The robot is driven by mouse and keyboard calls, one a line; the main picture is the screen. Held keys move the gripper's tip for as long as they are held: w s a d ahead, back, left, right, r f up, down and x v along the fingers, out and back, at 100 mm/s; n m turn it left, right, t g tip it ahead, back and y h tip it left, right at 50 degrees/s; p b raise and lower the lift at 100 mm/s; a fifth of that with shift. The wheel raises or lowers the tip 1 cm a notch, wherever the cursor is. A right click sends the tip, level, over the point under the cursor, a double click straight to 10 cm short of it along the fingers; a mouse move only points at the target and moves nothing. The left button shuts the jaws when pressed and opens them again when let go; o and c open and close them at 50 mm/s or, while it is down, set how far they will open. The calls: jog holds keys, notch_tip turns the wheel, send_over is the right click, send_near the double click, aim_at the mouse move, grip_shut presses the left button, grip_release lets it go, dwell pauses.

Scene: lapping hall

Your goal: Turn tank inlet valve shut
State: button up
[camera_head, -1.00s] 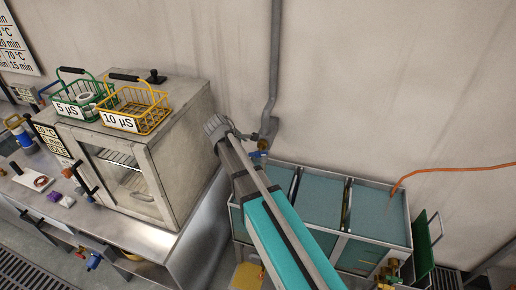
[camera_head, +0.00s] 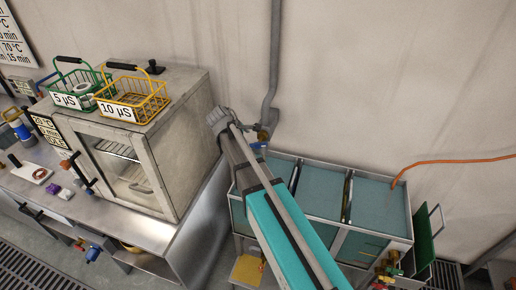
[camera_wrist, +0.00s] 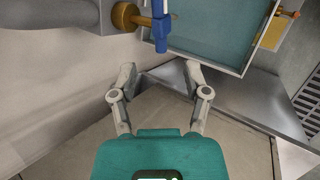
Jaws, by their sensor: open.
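The tank inlet valve has a blue lever handle (camera_wrist: 161,32) on a brass body (camera_wrist: 126,17), at the top middle of the wrist view. The blue handle also shows in the head view (camera_head: 258,145), just above the tank's back left corner. The handle points down the picture in the wrist view, toward the gap between my fingers. My gripper (camera_wrist: 160,75) is open and empty, its fingertips a little short of the handle and apart from it.
The water tank (camera_head: 318,192) stands against the wall below the valve. A grey pipe (camera_head: 272,80) runs down the wall to it. A steel oven (camera_head: 196,140) with a green basket (camera_head: 66,79) and a yellow basket (camera_head: 158,98) on top is left of my arm.

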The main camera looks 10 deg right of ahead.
aim_at(257, 145)
jog(key=shift+b+x, duration=4.15)
jog(key=shift+x, duration=1.45)
grip_shut()
